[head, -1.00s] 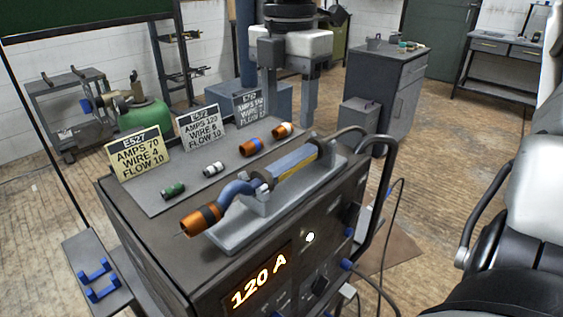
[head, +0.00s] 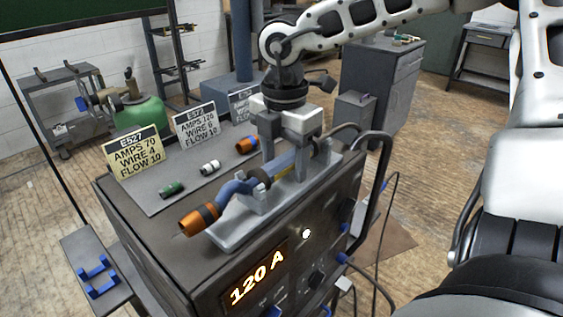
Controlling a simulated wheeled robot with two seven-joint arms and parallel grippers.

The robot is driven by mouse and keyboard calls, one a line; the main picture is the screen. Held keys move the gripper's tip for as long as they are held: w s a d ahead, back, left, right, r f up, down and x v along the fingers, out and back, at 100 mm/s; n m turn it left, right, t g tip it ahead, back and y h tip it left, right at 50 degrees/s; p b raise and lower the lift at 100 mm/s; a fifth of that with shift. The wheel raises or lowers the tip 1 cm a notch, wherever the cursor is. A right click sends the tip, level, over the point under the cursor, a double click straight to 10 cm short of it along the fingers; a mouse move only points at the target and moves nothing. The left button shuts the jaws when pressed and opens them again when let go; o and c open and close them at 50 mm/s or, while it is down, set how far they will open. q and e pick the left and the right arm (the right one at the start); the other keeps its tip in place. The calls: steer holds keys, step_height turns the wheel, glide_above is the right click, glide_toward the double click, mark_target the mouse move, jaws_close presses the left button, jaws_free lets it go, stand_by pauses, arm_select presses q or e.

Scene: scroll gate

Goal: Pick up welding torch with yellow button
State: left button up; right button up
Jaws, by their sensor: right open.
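The welding torch (head: 236,190) lies in a grey cradle (head: 228,233) on top of the welding machine. It has a blue bent neck, an orange nozzle at its lower left end and a blue handle running up to the right. A yellow strip shows on the handle's side. My right gripper (head: 285,158) points down over the handle. Its two fingers are apart, one on each side of the handle, and they hide part of it. I cannot tell whether they touch it. My left gripper is not in view.
The machine (head: 150,245) shows a lit "120 A" display (head: 258,285). Green, white and orange-blue nozzles lie on the mat (head: 155,203) behind the torch, before cards such as E527 (head: 132,152). A black bar handle (head: 380,200) rises at the machine's right edge.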

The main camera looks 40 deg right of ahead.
steer(key=c, duration=1.2)
steer(key=shift+r, duration=0.1)
steer(key=shift+w+r, duration=0.1)
